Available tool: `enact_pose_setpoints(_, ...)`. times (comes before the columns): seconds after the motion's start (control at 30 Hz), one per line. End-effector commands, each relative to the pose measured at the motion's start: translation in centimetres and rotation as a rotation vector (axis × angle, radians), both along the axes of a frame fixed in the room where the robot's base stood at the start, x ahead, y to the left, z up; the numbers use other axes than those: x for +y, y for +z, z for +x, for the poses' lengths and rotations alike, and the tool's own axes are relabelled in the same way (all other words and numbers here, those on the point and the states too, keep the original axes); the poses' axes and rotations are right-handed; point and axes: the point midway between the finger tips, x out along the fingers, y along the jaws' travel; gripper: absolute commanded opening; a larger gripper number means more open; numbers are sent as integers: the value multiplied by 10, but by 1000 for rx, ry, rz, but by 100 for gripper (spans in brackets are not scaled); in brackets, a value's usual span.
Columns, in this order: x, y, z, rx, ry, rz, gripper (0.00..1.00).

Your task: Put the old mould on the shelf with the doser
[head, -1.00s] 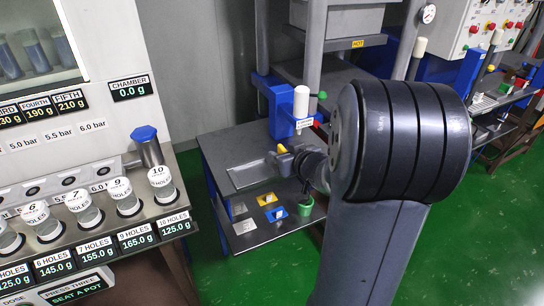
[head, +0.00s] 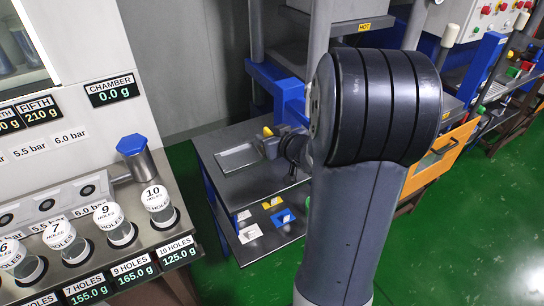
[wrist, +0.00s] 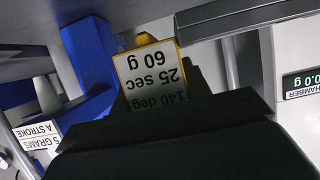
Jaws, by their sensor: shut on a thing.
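My gripper (head: 268,143) is over the grey table (head: 222,141), by a flat metal plate (head: 238,158). It is shut on a yellow-edged piece (head: 267,131). In the wrist view this piece (wrist: 150,70) bears a white label, upside down, reading "140 deg, 25 sec, 60 g", between my dark fingers (wrist: 160,98). I cannot tell whether it belongs to the old mould. The "5 grams a stroke" label (wrist: 38,134) shows at the wrist view's left, near a pale cylinder (wrist: 47,95) that may be the doser. My arm hides that area in the head view.
Below the tabletop, a lower shelf holds a yellow label (head: 272,203), a blue one (head: 283,217) and a white one (head: 250,233). A press marked HOT (head: 364,27) stands behind. The metering machine with several pots (head: 120,230) is at left. An orange panel (head: 440,155) is at right.

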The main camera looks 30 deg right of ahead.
Motion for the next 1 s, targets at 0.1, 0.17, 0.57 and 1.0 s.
enact_pose_setpoints(0.1,0,-27,0,0,-1,4,5)
enact_pose_setpoints(0.17,0,-35,0,-1,0,3,5)
enact_pose_setpoints(0.57,0,-76,0,-2,0,3,5)
enact_pose_setpoints(1.0,0,-83,0,-1,0,0,46)
